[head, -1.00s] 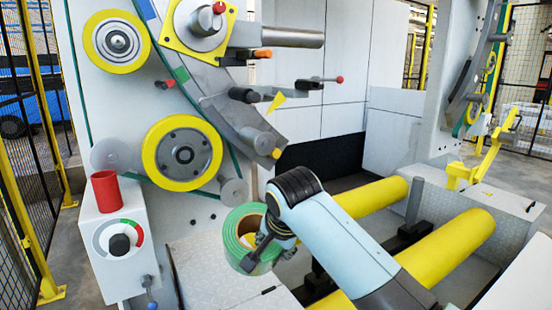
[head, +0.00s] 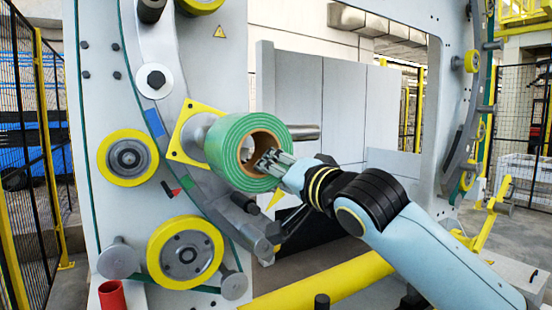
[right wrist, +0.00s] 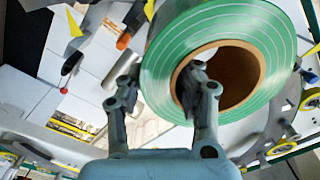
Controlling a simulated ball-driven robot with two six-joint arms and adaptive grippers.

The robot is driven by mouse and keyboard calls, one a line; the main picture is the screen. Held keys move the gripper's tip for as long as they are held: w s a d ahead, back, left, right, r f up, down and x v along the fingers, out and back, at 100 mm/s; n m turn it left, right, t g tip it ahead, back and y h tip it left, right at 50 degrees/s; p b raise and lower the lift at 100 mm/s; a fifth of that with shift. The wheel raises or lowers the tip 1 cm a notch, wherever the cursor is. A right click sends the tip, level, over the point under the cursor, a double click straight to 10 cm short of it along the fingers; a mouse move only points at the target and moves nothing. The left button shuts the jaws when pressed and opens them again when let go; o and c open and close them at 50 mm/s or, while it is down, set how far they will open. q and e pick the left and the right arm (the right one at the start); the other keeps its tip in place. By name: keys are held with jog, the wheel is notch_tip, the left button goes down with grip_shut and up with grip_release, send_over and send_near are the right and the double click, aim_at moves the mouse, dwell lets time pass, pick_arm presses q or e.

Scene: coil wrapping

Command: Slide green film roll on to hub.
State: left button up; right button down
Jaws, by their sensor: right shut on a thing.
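The green film roll (head: 224,142) is held up beside the machine panel, its brown core facing me. It also shows in the right wrist view (right wrist: 215,28). My right gripper (head: 267,163) is shut on the roll's wall, one finger inside the core and one against the outside, as the right wrist view (right wrist: 158,88) shows. The grey hub (head: 196,134) on its yellow plate (head: 188,112) shows just behind the roll's left edge. The roll hides most of it, and I cannot tell whether they touch or overlap. My left gripper is out of view.
A grey bar (head: 307,132) sticks out right of the roll, partly behind it. Yellow-rimmed rollers (head: 128,158) and a curved grey rail surround the hub. A red cup (head: 112,295) and a yellow beam (head: 310,290) lie below.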

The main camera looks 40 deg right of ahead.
jog(key=shift+r, duration=0.2)
jog(key=shift+w+d+p, duration=0.1)
jog(key=shift+w+p, duration=0.3)
jog(key=shift+w, duration=2.5)
jog(key=shift+p, duration=0.75)
jog(key=shift+w+d, duration=0.15)
jog(key=shift+w, duration=2.5)
jog(key=shift+w+d+b, duration=0.1)
jog(key=shift+w+b, duration=0.4)
jog(key=shift+w, duration=0.95)
